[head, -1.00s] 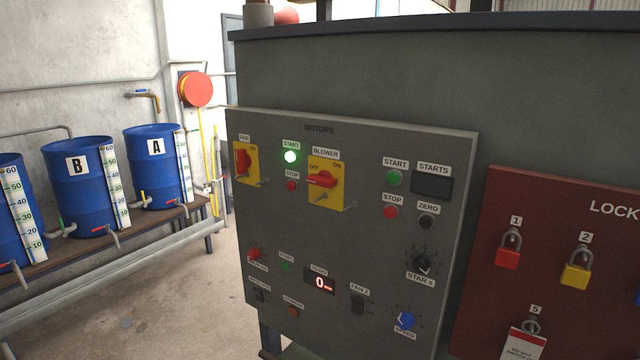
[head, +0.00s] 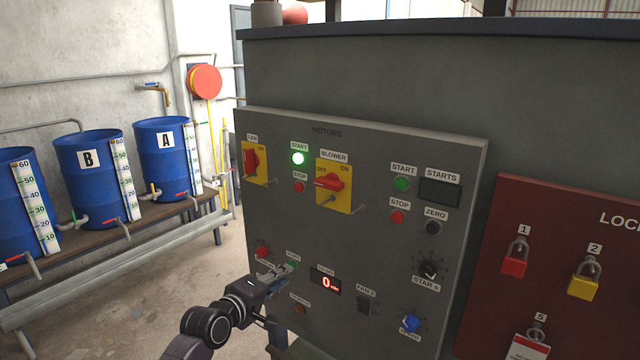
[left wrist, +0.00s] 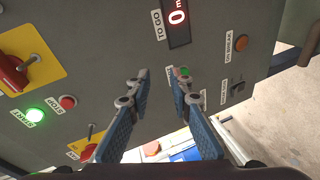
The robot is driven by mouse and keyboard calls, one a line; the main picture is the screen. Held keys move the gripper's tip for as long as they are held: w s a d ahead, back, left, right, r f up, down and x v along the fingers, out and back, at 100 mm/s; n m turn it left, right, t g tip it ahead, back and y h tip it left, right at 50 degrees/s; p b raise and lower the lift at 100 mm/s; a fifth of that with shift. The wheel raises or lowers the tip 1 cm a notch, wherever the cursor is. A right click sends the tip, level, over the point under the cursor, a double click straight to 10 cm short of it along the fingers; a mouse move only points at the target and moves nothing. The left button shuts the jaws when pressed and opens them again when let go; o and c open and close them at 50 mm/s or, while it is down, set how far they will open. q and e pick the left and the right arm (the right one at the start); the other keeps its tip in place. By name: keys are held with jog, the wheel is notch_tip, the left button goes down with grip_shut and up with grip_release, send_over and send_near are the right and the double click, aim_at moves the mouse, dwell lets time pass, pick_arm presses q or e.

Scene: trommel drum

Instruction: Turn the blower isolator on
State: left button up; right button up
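The blower isolator is a red rotary handle (head: 329,183) on a yellow plate (head: 341,205), on the grey motors panel. The handle lies nearly level, its end towards the OFF side. It also shows at the upper left of the left wrist view (left wrist: 14,76). My left gripper (head: 286,270) is below and left of it, in front of the panel's lower left part, near a small green start button. In the left wrist view the two fingers (left wrist: 163,80) are apart with nothing between them. My right gripper is not in view.
The fan isolator (head: 251,162) and a lit green start button (head: 299,158) are left of the blower plate. A metal rod juts out below the blower handle. A red lock board (head: 570,225) with padlocks is at the right. Blue drums (head: 160,150) stand at the left.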

aim_at(325, 186)
pick_arm(q)
jog(key=s+d+r+t+h, duration=0.1)
jog(key=d+r+h, duration=0.15)
jog(key=r, duration=0.85)
jog(key=s+d+r+h, duration=0.1)
jog(key=d+r+h, duration=0.15)
jog(key=r, duration=0.95)
jog(key=shift+n+y, duration=0.3)
jog(key=shift+y, duration=0.2)
jog(key=p+x, duration=0.2)
jog(key=x, duration=0.4)
jog(key=shift+w+d+f, duration=0.1)
jog(key=shift+w+d, duration=0.15)
jog(key=shift+d, duration=0.1)
jog(key=shift+x, duration=0.85)
jog(key=shift+c, duration=0.3)
grip_shut()
